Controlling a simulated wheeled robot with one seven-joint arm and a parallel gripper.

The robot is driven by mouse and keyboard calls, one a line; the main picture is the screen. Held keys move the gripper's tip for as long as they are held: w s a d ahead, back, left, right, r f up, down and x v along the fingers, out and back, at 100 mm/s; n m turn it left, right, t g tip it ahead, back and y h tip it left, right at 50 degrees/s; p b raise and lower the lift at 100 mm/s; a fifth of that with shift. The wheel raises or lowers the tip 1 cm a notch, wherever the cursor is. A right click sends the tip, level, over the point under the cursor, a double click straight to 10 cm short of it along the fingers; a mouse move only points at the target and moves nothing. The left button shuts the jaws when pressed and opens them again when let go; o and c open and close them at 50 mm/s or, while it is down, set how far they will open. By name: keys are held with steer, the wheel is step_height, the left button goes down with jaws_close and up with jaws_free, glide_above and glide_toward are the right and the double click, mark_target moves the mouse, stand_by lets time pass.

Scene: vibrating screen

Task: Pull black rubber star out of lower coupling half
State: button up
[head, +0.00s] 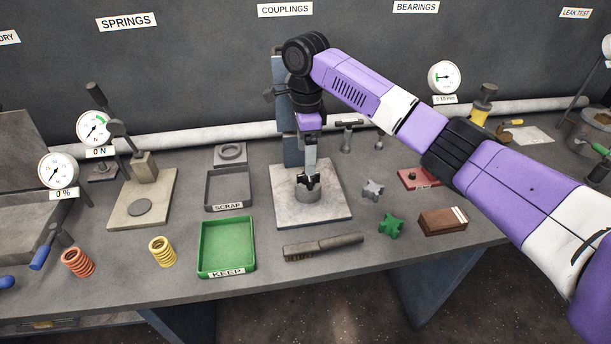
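The lower coupling half (308,195) is a grey metal cylinder standing on a pale square base plate (328,213) below the COUPLINGS sign. Dark jagged shapes, which look like the black rubber star (307,182), show at its top. My gripper (309,170) points straight down over the coupling half, with its tips at or just above the dark star. The fingers look narrow and close together. I cannot tell whether they grip the star, and the contact point is too small to make out.
A grey star (373,188) and a green star (391,226) lie right of the plate. A brush (323,246) lies in front. The grey SCRAP tray (207,190) and green KEEP tray (203,255) are left. A blue upright (282,85) stands behind. A brown block (442,222) sits right.

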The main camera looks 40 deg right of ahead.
mark_target(308, 178)
steer(key=shift+s+d+f+p, duration=0.1)
steer(key=shift+f+p, duration=0.1)
steer(key=shift+f, duration=0.75)
steer(key=shift+s+a+f+p, duration=0.1)
steer(key=shift+s+f+p, duration=0.1)
steer(key=shift+f, duration=0.75)
steer(key=shift+s+d+f+p, duration=0.1)
steer(key=shift+f+p, duration=0.1)
steer(key=shift+f, duration=0.75)
steer(key=shift+c, duration=0.4)
steer(key=c, duration=1.4)
steer(key=shift+o, duration=0.2)
